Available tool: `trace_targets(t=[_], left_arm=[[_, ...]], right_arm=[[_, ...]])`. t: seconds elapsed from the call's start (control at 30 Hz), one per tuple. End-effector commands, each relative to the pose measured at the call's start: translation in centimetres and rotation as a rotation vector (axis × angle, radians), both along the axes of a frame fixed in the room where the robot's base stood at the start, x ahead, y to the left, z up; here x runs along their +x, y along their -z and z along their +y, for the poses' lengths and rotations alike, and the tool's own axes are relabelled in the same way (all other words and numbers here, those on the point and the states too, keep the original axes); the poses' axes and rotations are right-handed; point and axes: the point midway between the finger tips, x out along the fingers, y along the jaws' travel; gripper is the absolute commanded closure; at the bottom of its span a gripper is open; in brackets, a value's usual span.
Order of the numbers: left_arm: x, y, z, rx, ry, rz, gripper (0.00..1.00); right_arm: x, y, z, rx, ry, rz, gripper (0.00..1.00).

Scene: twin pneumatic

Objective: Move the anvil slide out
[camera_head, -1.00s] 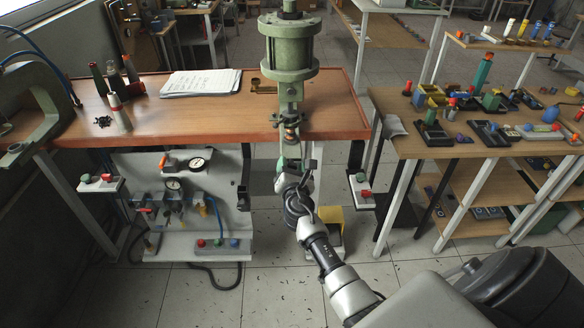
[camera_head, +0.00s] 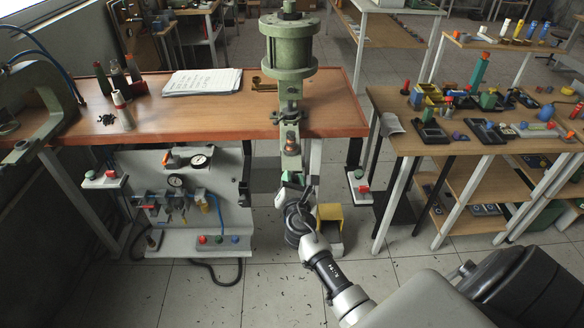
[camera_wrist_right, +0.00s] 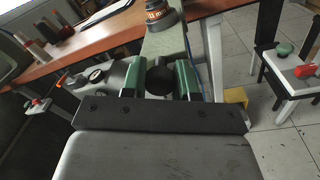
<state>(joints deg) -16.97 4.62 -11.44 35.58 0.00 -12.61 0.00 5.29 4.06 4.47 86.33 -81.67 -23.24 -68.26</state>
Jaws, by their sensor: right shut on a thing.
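The green press (camera_head: 289,48) stands at the bench's front edge. A grey-green bar, which looks like the anvil slide (camera_head: 283,158), reaches out below it toward me; it also shows in the right wrist view (camera_wrist_right: 168,44). A copper-ringed part (camera_wrist_right: 158,10) sits over the bar's far end. My right gripper (camera_wrist_right: 160,80) is shut on a round black knob (camera_wrist_right: 160,84) at the near end, one green finger on each side. In the head view the right gripper (camera_head: 291,181) largely hides the knob. My left gripper is not in view.
Control boxes with red and green buttons stand left (camera_head: 104,179) and right (camera_head: 360,186) of the press. A panel with gauges (camera_head: 200,160) hangs under the bench. A yellow bin (camera_head: 329,212) is close behind my right arm.

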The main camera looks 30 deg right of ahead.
Motion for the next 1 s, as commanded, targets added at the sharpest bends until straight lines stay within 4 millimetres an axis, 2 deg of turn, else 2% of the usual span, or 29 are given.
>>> trace_targets(t=[0.03, 0.1, 0.23, 0.47, 0.6, 0.63, 0.77, 0.8, 1.0], left_arm=[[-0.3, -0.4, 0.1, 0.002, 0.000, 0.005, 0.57], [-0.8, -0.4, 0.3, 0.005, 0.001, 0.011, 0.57], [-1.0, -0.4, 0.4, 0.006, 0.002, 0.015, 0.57], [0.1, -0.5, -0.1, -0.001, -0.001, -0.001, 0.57], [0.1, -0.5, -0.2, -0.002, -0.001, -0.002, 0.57], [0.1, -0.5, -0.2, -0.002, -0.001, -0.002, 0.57], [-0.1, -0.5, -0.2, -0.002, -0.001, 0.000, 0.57], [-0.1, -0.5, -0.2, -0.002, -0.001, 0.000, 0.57], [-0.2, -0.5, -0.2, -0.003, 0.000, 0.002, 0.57]], right_arm=[[-1.4, 0.1, 0.9, 0.002, -0.003, 0.005, 1.00], [-2.9, 0.1, 1.7, 0.001, -0.002, 0.004, 1.00], [-4.6, 0.0, 2.8, 0.000, -0.001, 0.000, 1.00], [-5.2, 0.0, 3.2, 0.002, 0.000, 0.001, 1.00], [-5.2, 0.0, 3.2, 0.001, 0.000, 0.000, 1.00], [-5.2, 0.0, 3.2, 0.001, 0.000, 0.000, 0.69], [-5.1, -0.1, 3.2, 0.001, 0.000, 0.000, 0.49], [-5.1, -0.1, 3.2, 0.001, 0.000, 0.000, 0.45], [-5.1, -0.1, 3.1, 0.000, 0.000, -0.002, 0.45]])
